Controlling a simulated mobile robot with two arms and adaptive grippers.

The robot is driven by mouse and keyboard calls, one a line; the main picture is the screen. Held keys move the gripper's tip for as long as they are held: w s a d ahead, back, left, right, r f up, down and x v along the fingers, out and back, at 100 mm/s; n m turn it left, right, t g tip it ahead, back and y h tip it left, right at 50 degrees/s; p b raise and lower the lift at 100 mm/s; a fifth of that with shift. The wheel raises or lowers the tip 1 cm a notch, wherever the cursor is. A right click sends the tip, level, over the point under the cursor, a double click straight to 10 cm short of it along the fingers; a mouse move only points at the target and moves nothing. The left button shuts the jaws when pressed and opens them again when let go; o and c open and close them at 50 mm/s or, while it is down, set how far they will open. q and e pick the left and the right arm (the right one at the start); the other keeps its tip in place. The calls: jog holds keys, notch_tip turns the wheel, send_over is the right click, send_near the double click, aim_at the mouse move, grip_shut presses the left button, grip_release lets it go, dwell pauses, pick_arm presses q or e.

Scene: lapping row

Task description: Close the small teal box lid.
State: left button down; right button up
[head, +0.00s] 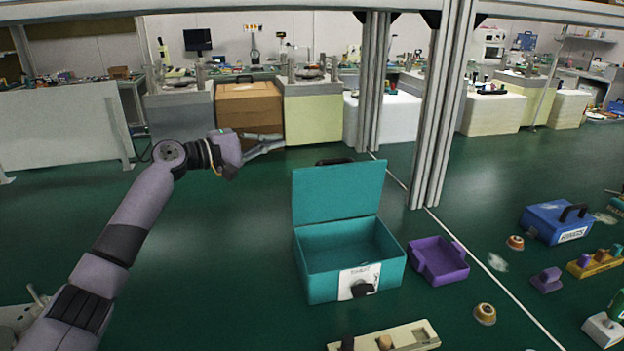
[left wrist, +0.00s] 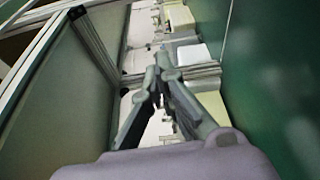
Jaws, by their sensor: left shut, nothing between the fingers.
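The teal box (head: 325,283) sits in the middle of the head view with its inside showing empty. Its lid (head: 338,192) stands upright at the back edge, open, with a dark handle on its top. A white label and a dark latch are on the box's front. My left gripper (head: 280,142) is shut and empty, up and to the left of the lid, apart from it. In the left wrist view the fingers of my left gripper (left wrist: 160,72) meet at their tips with nothing between them. The box does not show in that view. My right gripper is not in view.
A purple tray (head: 462,272) lies just right of the box. A pale block holder (head: 422,335) lies in front of it. A blue case (head: 545,226) and several small parts are at the right. Metal posts (head: 437,110) rise behind. The green floor left of the box is clear.

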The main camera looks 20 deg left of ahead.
pick_arm(q)
jog(key=w+d+f+b, duration=0.2)
jog(key=w+d+f, duration=0.2)
jog(key=d, duration=0.4)
jog(key=shift+w+d+f, duration=0.15)
jog(key=shift+w+f, duration=0.15)
jog(key=shift+f, duration=0.1)
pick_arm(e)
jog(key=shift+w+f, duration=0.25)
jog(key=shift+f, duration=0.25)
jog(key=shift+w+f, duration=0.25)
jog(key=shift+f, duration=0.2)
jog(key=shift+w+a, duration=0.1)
